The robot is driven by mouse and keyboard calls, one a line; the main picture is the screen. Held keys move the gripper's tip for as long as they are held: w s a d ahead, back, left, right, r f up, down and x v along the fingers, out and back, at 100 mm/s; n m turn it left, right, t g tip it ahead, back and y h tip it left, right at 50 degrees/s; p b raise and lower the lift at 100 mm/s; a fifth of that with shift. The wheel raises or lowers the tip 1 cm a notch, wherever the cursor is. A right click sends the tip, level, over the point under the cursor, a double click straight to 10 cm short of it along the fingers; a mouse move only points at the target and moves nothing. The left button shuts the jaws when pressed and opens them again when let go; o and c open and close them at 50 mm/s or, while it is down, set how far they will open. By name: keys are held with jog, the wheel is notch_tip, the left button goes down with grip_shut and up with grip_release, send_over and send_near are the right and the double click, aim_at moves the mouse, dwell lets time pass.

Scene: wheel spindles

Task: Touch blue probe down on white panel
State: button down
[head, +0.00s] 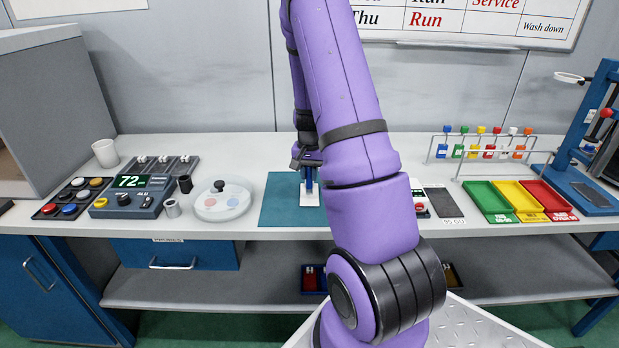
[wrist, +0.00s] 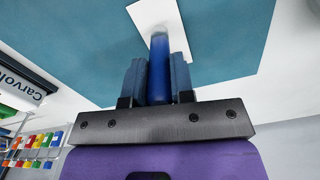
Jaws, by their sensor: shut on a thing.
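My gripper (head: 309,179) is shut on the blue probe (head: 309,184), which points down over the white panel (head: 310,200). In the wrist view the blue probe (wrist: 159,70) sits between the two fingers of my gripper (wrist: 160,75). Its far end overlaps the white panel (wrist: 150,15) in that view. I cannot tell whether the tip touches the panel or stops just above it. The white panel lies on the teal mat (head: 280,205) on the bench. My arm hides the right part of the mat in the head view.
A round white dish (head: 222,205) and a meter (head: 130,200) stand left of the mat. A dark pad (head: 443,202) and green, yellow and red trays (head: 487,202) are to the right. A rack of coloured items (head: 485,150) stands behind the trays.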

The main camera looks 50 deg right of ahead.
jog(key=shift+r, duration=2.55)
